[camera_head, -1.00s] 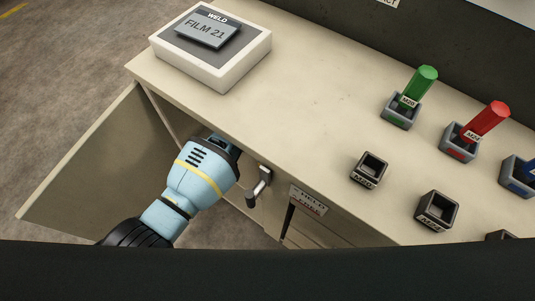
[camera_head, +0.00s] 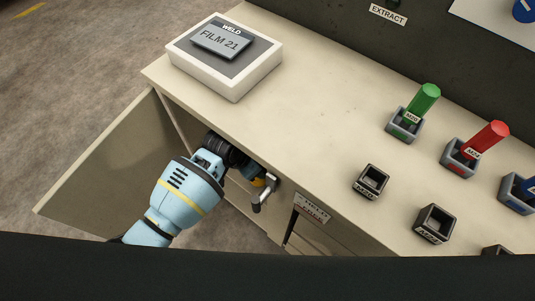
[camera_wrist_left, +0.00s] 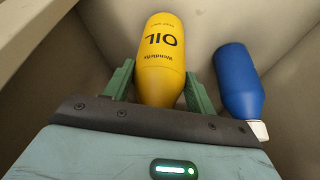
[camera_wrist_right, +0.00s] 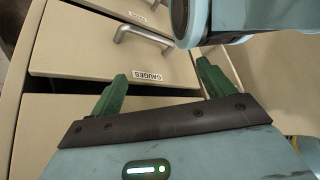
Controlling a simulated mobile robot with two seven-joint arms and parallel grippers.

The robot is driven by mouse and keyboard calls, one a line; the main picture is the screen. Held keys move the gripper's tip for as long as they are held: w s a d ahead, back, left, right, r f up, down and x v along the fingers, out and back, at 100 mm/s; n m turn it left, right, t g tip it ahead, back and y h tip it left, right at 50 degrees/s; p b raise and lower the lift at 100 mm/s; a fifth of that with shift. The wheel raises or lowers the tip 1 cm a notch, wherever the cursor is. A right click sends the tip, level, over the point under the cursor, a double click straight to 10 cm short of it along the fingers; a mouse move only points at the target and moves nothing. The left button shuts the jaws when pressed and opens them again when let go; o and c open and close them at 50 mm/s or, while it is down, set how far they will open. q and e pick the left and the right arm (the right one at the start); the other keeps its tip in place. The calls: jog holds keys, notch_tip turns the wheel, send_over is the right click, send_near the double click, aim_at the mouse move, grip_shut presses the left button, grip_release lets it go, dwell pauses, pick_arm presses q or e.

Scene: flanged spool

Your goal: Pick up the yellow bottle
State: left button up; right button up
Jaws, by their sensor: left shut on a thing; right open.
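The yellow bottle (camera_wrist_left: 161,62), labelled OIL, is between the green fingers of my left gripper (camera_wrist_left: 158,80) in the left wrist view. The fingers are shut on its sides. In the head view my left arm reaches into the open cabinet below the worktop, and a small yellow patch (camera_head: 258,183) shows beside the door handle. The fingers themselves are hidden there. My right gripper (camera_wrist_right: 162,85) is open and empty in the right wrist view, in front of drawers; it is not in the head view.
A blue bottle (camera_wrist_left: 238,82) with a white cap is just right of the yellow one. The cabinet door (camera_head: 105,165) stands open at left. A handle (camera_head: 264,193) is close to my left wrist. A drawer labelled GAUGES (camera_wrist_right: 100,60) faces my right gripper.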

pick_arm(q)
jog(key=s+a+p, duration=0.1)
jog(key=s+a, duration=0.6)
jog(key=a, duration=0.2)
jog(key=shift+s+a, duration=0.25)
jog(key=shift+s, duration=0.05)
